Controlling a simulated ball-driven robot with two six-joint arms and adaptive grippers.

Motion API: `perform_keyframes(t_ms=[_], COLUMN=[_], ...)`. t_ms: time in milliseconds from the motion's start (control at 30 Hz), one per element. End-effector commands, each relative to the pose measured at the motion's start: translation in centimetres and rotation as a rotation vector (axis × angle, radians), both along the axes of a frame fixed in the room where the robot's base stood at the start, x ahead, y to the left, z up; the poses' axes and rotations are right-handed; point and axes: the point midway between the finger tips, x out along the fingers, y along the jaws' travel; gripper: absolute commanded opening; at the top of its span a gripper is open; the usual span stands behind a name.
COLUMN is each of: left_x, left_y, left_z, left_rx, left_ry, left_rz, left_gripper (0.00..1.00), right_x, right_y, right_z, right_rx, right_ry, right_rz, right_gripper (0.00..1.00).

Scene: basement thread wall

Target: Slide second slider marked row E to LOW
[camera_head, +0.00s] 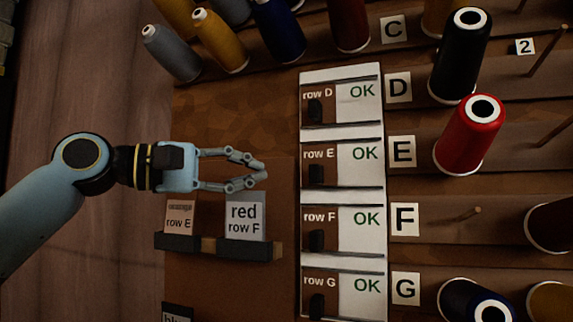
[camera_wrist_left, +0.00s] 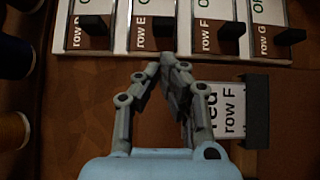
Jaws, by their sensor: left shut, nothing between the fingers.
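The row E slider (camera_head: 342,165) is the second in a column of white-framed sliders. Its black knob (camera_head: 316,174) sits at the left end, beside the brown "row E" label, and green "OK" shows on the right part. My left gripper (camera_head: 264,174) is shut and empty, pointing right, and in the head view its tips are left of this knob with a gap. In the left wrist view the fingertips (camera_wrist_left: 170,62) appear just below the row E slider (camera_wrist_left: 150,28) and its dark knob (camera_wrist_left: 164,40). My right gripper is not in view.
Sliders for row D (camera_head: 342,97), row F (camera_head: 342,230) and row G (camera_head: 342,294) stand close above and below, each showing OK. A card holder (camera_head: 208,246) with row E and row F cards is below my gripper. Thread spools on shelves stand right and above.

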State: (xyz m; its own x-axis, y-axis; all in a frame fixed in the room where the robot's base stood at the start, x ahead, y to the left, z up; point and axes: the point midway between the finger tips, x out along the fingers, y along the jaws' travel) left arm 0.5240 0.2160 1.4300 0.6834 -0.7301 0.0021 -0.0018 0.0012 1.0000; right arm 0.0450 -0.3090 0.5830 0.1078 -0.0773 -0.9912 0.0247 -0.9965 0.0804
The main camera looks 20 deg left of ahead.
Motion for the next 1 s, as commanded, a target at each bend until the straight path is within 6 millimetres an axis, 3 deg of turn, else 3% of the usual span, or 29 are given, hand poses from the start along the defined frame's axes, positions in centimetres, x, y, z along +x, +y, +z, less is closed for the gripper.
perform_keyframes(t_ms=[400, 1000], left_x=[3.8, 4.4], left_y=[-4.2, -4.8], left_z=[0.2, 0.0], left_rx=[-0.003, 0.001], left_ry=[0.002, 0.002], left_rz=[-0.001, -0.001], left_gripper=[0.0, 0.0], right_x=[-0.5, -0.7], right_y=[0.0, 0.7], right_z=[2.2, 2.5], right_rx=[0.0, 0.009], right_ry=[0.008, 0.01], right_rz=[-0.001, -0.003], right_gripper=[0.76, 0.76])
